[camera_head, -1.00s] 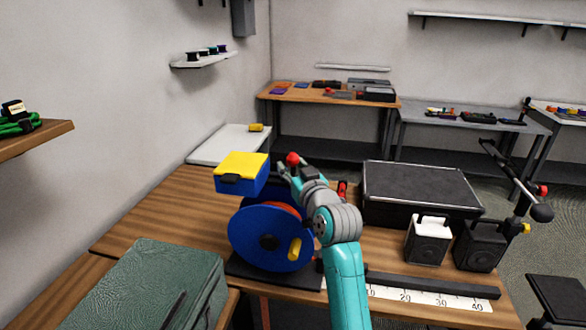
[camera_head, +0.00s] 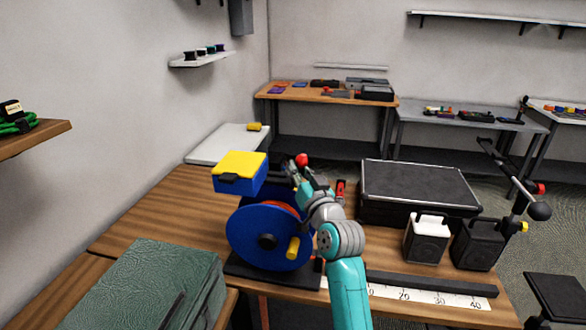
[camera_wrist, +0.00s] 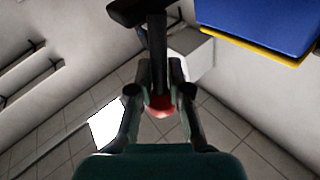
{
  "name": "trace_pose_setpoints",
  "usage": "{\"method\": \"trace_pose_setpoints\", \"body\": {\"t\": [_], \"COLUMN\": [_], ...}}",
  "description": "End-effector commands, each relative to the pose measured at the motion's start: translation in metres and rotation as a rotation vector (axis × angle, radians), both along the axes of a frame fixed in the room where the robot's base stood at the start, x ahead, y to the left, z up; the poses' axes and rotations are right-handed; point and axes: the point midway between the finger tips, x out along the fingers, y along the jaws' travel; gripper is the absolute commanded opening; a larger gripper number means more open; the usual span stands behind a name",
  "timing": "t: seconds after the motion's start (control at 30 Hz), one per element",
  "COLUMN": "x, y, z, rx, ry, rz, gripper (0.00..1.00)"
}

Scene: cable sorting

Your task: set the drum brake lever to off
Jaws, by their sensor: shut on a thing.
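The cable drum (camera_head: 258,236) is blue with a yellow crank handle and stands on a dark base on the wooden bench. The drum brake lever has a red knob (camera_head: 301,159), which shows beyond the drum, above my arm's end. In the wrist view the lever is a dark bar (camera_wrist: 156,45) running from the top down between my fingers, with its red end (camera_wrist: 160,105) there. My gripper (camera_wrist: 160,90) is shut on the lever. In the head view my gripper (camera_head: 298,176) is partly hidden by my wrist. Any on or off marking is not readable.
A blue box with a yellow top (camera_head: 240,172) sits just left of the lever, above the drum. A small red object (camera_head: 340,190) stands right of my wrist.

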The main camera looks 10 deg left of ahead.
Motion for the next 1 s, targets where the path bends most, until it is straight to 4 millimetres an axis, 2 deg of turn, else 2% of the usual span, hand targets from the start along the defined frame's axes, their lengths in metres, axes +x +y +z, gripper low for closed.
{"method": "trace_pose_setpoints", "body": {"t": [0.17,0.47,0.5,0.6,1.0], "x": [-0.0004,-0.0005,-0.0005,-0.0003,-0.0054], "y": [-0.0062,-0.0071,-0.0072,-0.0071,-0.0095], "z": [0.0013,0.0023,0.0025,0.0021,-0.0021], "rx": [0.095,0.104,0.104,0.103,0.100], "ry": [-0.008,-0.011,-0.011,-0.010,-0.006], "rz": [-0.001,-0.001,-0.001,-0.001,-0.001], "gripper": [0.00,0.00,0.22,0.44,0.44]}}
